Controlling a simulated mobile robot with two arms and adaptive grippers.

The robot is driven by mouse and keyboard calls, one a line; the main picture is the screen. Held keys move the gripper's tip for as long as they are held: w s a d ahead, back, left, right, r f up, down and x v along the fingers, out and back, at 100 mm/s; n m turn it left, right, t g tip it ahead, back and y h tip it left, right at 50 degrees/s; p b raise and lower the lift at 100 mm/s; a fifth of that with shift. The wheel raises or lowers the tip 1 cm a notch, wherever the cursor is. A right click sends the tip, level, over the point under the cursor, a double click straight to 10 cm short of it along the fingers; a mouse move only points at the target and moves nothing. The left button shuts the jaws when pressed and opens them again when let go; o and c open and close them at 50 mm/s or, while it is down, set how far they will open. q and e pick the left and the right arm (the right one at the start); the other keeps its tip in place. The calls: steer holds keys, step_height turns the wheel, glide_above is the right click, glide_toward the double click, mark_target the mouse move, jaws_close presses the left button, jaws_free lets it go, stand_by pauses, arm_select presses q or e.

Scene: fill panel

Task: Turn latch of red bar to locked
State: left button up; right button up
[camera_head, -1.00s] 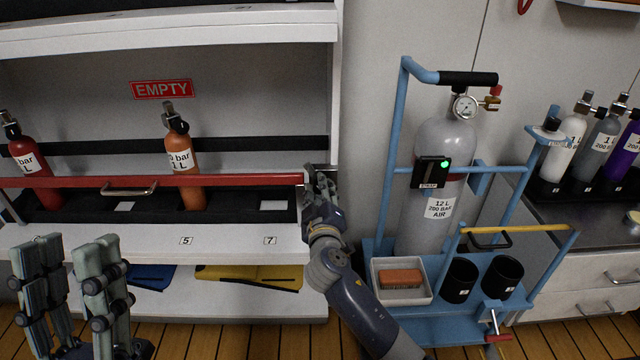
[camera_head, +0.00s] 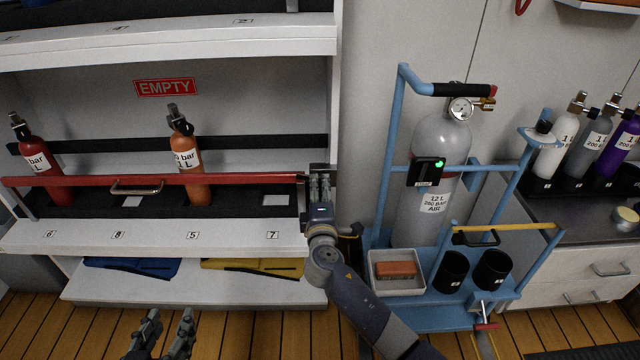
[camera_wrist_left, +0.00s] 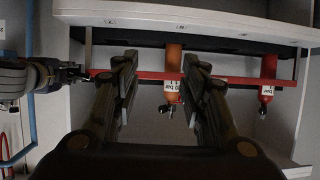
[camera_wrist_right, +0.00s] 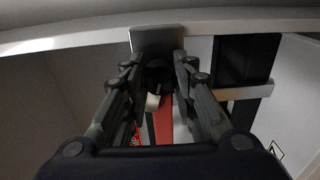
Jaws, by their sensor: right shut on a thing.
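The red bar (camera_head: 150,180) runs level across the front of the lower shelf, with a metal handle (camera_head: 137,187) on it. It also shows in the left wrist view (camera_wrist_left: 150,76). My right gripper (camera_head: 319,175) is at the bar's right end, by the shelf post. In the right wrist view its fingers (camera_wrist_right: 158,72) are shut on the dark latch (camera_wrist_right: 157,82), with the red bar (camera_wrist_right: 163,126) beyond. The latch is mostly hidden by the fingers, and its exact angle cannot be told. My left gripper (camera_head: 170,320) is open and empty, low in front of the shelf.
A red bottle (camera_head: 38,160) and an orange bottle (camera_head: 187,158) stand behind the bar. A blue trolley (camera_head: 440,290) with a grey cylinder (camera_head: 432,190) stands right of the shelf. Free floor (camera_head: 70,325) lies below the left of the shelf.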

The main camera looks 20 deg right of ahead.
arm_select(q)
steer(key=s+a+f+g+y+p, duration=0.1)
steer(key=s+a+f+g, duration=0.2)
steer(key=s+f+g, duration=0.2)
steer(key=shift+s+f+y, duration=0.3)
steer(key=shift+s+f, duration=0.6)
steer(key=shift+s, duration=0.25)
arm_select(e)
steer(key=n, duration=0.3)
steer(key=o, duration=1.1)
steer(key=shift+a, duration=0.1)
steer(key=shift+c, duration=0.2)
steer(key=v, duration=1.2)
